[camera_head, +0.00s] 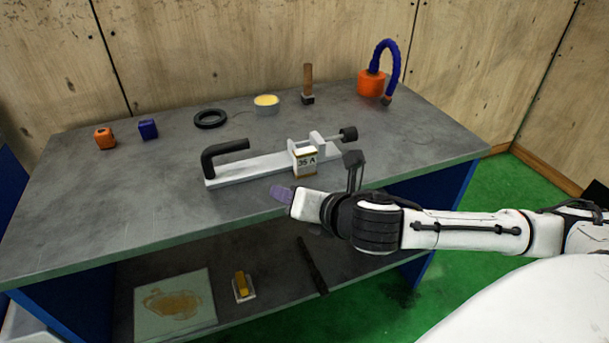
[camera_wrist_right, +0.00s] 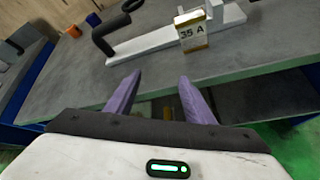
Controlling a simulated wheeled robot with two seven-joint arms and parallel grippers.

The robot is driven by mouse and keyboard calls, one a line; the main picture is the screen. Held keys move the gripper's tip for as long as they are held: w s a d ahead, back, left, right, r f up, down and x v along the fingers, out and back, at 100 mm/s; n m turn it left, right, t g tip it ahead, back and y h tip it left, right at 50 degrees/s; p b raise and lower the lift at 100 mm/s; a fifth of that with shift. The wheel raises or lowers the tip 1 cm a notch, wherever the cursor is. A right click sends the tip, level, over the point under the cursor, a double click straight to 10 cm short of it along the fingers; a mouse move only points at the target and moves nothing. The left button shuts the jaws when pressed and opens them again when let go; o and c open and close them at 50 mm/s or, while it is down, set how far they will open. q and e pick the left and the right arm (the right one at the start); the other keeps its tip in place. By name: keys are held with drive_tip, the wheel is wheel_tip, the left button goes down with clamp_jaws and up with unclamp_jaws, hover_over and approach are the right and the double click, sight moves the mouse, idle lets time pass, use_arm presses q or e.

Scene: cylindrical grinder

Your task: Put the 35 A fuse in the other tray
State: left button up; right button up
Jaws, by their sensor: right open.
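The 35 A fuse (camera_head: 305,161) is a small white block with tan edges and a "35 A" label. It stands upright at the front side of a white clamp-like fixture (camera_head: 240,170) on the grey bench; I cannot tell whether it is clamped. It also shows in the right wrist view (camera_wrist_right: 191,31). My right gripper (camera_head: 281,192) has purple fingers and is at the bench's front edge, in front of the fixture. In the right wrist view its fingers (camera_wrist_right: 160,80) are apart, with nothing between them, short of the fuse. I cannot clearly identify a tray. My left gripper is out of view.
The fixture has a black bent handle (camera_head: 222,152) and a black knob (camera_head: 348,134). Behind are an orange block (camera_head: 105,139), blue block (camera_head: 148,129), black ring (camera_head: 210,118), round tin (camera_head: 266,108), brush (camera_head: 307,88) and blue hose (camera_head: 390,60). The bench's left front is clear.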

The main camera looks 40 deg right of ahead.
sight(305, 151)
drive_tip(key=w+d+r+n+h, duration=0.1)
drive_tip(key=d, duration=0.1)
drive_tip(key=w+d+r+n+h+b, duration=0.1)
drive_tip(key=w+d+n, duration=0.1)
drive_tip(key=w+d+r+n+t, duration=0.1)
drive_tip(key=d+r, duration=0.1)
drive_tip(key=d, duration=0.1)
drive_tip(key=shift+w+d+n+h, duration=0.1)
drive_tip(key=shift+w+n+h, duration=0.05)
drive_tip(key=shift+n+h, duration=0.2)
drive_tip(key=shift+b+x, duration=0.5)
drive_tip(key=shift+x, duration=2.45)
drive_tip(key=shift+d, duration=0.1)
drive_tip(key=c, duration=1)
